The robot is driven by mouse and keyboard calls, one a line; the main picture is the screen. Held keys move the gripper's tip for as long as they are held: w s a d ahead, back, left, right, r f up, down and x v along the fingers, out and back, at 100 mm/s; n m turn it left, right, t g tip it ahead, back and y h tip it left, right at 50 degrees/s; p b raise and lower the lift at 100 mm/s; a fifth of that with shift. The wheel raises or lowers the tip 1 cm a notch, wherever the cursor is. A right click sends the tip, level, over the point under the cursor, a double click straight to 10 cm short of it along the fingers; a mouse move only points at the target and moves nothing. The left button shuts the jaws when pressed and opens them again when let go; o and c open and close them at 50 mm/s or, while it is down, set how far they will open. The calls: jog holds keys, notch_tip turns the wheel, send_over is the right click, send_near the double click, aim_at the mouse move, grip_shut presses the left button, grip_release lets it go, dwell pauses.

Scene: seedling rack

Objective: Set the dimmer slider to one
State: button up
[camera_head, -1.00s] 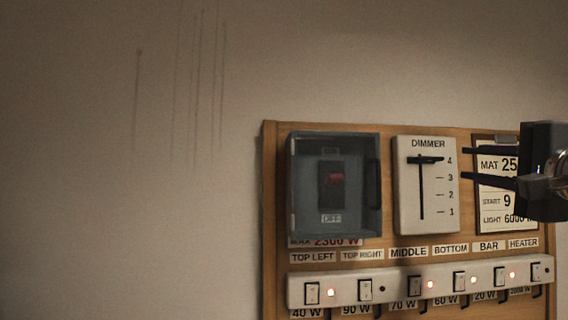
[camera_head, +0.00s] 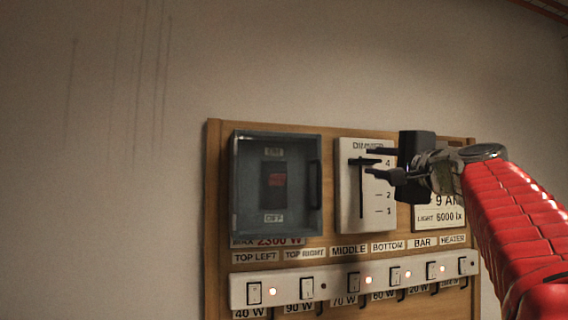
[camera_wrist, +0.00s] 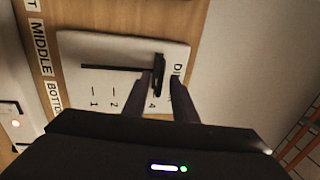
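The dimmer (camera_head: 349,215) is a white plate with a vertical slot and marks from 1 at the bottom to 4 at the top. Its black slider handle (camera_head: 357,161) sits at the top of the slot, by the 4. In the wrist view the plate (camera_wrist: 75,55) appears turned sideways, with the slider handle (camera_wrist: 159,65) at the slot's end near the 4. My gripper (camera_head: 368,162) is open in front of the plate, one finger above and one below the handle. The wrist view shows the handle between the fingertips (camera_wrist: 161,80), with no clear grip on it.
A grey covered switch box (camera_head: 234,190) stands left of the dimmer. A paper notice (camera_head: 428,222) is to the right, partly behind my arm. Below runs a white strip of rocker switches (camera_head: 340,283) with red lights. The wooden board (camera_head: 214,250) carries them all.

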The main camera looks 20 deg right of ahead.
jog(key=shift+w+d+r, duration=0.1)
jog(key=shift+w+r, duration=0.05)
jog(key=shift+w, duration=0.55)
jog(key=shift+w+r, duration=0.1)
jog(key=shift+w, duration=0.55)
jog(key=shift+c, duration=0.5)
jog(key=c, duration=0.5)
jog(key=shift+r, duration=0.1)
grip_shut()
